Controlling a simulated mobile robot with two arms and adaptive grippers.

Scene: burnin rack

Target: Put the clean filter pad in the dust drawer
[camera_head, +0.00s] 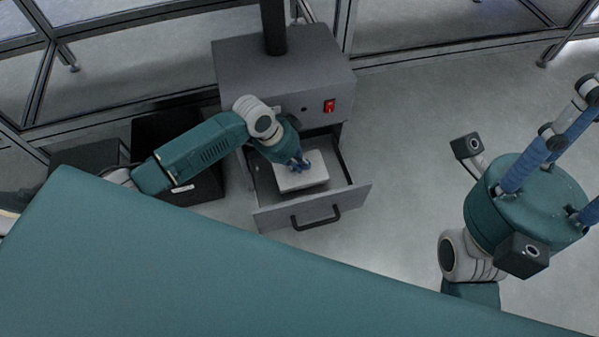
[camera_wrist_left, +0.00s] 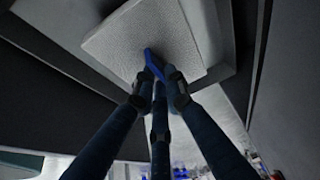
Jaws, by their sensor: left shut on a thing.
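The white filter pad (camera_head: 303,182) is a pale square block within the opening of the grey dust drawer (camera_head: 309,208), which is pulled out. I cannot tell whether the pad rests on the drawer floor. My left gripper (camera_head: 300,162) is over the pad. In the left wrist view the pad (camera_wrist_left: 135,38) shows a textured face, and my left gripper's fingers (camera_wrist_left: 157,72) are closed together on a blue tab (camera_wrist_left: 153,60) at it. My right gripper (camera_head: 578,150) is at the far right, away from the drawer; its fingertips run out of the picture.
The grey cabinet (camera_head: 285,75) with a red switch (camera_head: 329,105) stands behind the drawer. A black bin (camera_head: 205,190) is on the floor to the left, partly behind my left arm. A large teal surface fills the foreground. The floor right of the drawer is clear.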

